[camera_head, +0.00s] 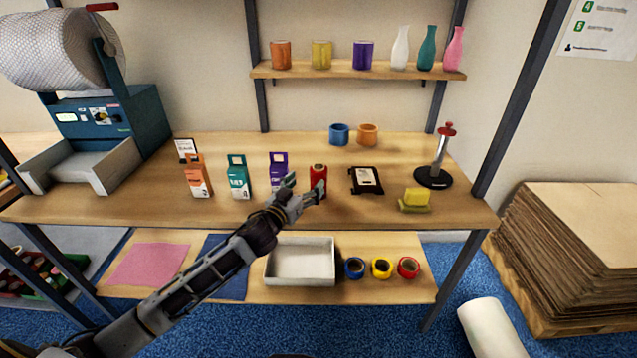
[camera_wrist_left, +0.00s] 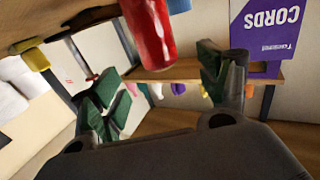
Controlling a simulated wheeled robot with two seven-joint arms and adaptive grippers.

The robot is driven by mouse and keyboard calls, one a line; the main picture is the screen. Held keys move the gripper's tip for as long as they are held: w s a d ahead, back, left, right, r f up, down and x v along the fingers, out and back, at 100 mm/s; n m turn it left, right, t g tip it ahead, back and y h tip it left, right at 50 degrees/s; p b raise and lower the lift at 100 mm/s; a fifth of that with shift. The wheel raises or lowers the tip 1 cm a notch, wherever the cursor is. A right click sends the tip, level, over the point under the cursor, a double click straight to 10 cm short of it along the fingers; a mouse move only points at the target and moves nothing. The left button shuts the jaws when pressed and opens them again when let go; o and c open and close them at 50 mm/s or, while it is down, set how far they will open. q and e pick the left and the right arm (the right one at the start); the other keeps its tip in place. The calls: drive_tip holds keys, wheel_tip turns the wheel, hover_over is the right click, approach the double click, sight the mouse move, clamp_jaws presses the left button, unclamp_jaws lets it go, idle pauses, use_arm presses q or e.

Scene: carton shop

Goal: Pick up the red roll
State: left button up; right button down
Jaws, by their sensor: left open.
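A red tape roll (camera_head: 408,267) lies on the lower shelf, at the right end of a row of tape rolls. A red can-like cylinder (camera_head: 318,176) stands upright on the tabletop. My left gripper (camera_head: 305,185) is open and empty, reaching over the table's front part close to this cylinder, with its fingers partly in front of it. In the left wrist view the red cylinder (camera_wrist_left: 148,30) shows large beyond the gap between the open fingers, apart from them. The red tape roll is not seen in the wrist view. My right gripper is not in view.
A purple carton (camera_head: 278,170) stands just left of the gripper, and a black card holder (camera_head: 366,180) to the right. A white tray (camera_head: 301,283), blue roll (camera_head: 354,268) and yellow roll (camera_head: 381,268) are on the lower shelf, under the tabletop (camera_head: 300,218).

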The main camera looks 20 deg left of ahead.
sight(314, 175)
use_arm(q)
drive_tip(key=shift+w+d, duration=0.2)
drive_tip(key=shift+w, duration=0.7)
drive_tip(key=shift+w+d, duration=0.15)
drive_tip(key=shift+w, duration=0.7)
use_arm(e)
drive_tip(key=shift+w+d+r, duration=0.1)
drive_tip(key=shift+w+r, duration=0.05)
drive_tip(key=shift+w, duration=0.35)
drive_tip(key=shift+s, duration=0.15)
